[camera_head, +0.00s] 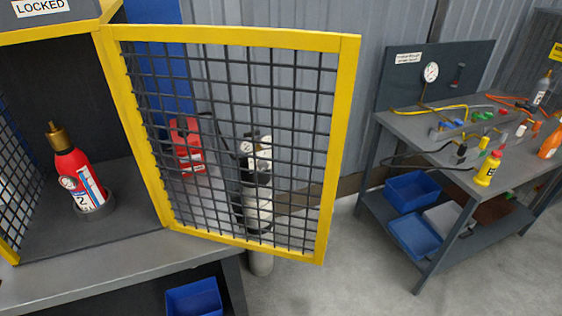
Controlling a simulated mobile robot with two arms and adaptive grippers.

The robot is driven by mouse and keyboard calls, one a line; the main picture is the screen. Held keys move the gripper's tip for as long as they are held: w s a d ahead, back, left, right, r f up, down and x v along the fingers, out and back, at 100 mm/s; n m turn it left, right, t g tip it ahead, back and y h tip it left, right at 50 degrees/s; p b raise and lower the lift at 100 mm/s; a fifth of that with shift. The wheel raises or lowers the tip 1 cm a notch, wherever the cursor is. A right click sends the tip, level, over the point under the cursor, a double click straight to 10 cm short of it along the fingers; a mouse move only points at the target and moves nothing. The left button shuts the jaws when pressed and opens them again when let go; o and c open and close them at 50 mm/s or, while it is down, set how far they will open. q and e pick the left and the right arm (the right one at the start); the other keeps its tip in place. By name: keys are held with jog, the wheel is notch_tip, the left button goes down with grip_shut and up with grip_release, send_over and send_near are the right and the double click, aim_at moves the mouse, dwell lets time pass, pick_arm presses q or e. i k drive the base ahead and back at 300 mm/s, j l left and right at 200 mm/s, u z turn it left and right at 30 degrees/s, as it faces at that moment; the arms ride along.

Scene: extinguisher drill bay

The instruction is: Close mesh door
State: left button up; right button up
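The mesh door (347,140) is a yellow frame with a dark wire grid. It stands open, swung out to the right of the cabinet (90,170), and is attached along its left upright. The cabinet opening is uncovered. Inside, a red extinguisher (75,175) with a brass-coloured top stands upright in a dark round holder (97,213). Neither of my grippers is in view, and nothing is seen touching the door.
Behind the mesh are a red box (187,147) and a grey cylinder (260,263) with gauge-like fittings. A bench (400,122) at right holds hoses, fittings and bottles, with blue bins (412,190) below. Another blue bin (193,299) is under the cabinet.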

aim_at(348, 44)
jog(key=i+l+z, duration=0.15)
jog(key=l+z, duration=0.25)
jog(key=i+l+z, duration=0.15)
jog(key=z, duration=0.2)
jog(key=i+l+z, duration=0.25)
jog(key=z, duration=0.15)
jog(key=i+l+u, duration=0.35)
jog(key=i, duration=0.2)
jog(key=i+u, duration=0.1)
jog(key=u, duration=0.35)
jog(key=i+u, duration=0.15)
jog(key=u, duration=0.25)
jog(key=i+u, duration=0.1)
jog(key=u, duration=0.35)
jog(key=i+l+u, duration=0.1)
jog(key=u, duration=0.3)
jog(key=i+l+u, duration=0.1)
jog(key=u, duration=0.4)
jog(key=i+l+u, duration=0.15)
jog(key=u, duration=0.3)
jog(key=i+l+u, duration=0.1)
jog(key=u, duration=0.4)
jog(key=l+u, duration=0.25)
jog(key=u, duration=0.25)
